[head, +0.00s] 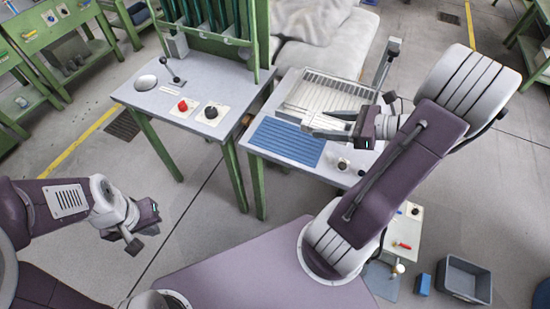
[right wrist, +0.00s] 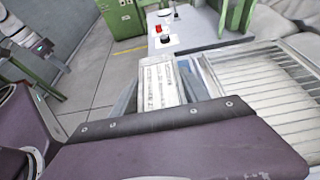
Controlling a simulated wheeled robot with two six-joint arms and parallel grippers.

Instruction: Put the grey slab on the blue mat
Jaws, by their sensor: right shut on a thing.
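The blue mat (head: 285,141) lies flat on the front left part of the right-hand table. My right gripper (head: 347,126) is shut on the pale grey slab (head: 326,121), which sticks out to the left near the mat's back right edge. In the right wrist view the slab (right wrist: 157,84) stands out beyond the gripper body, with fine markings on its face. I cannot tell how high the slab is above the table. My left gripper (head: 140,235) hangs over the floor at the left, away from both tables; its jaw opening is unclear.
A ribbed metal tray (head: 330,90) lies behind the mat, close to my right gripper. Small knobs (head: 343,164) stand right of the mat. The left-hand table carries a red button (head: 182,106) and a black knob (head: 211,112). A grey bin (head: 464,280) stands at lower right.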

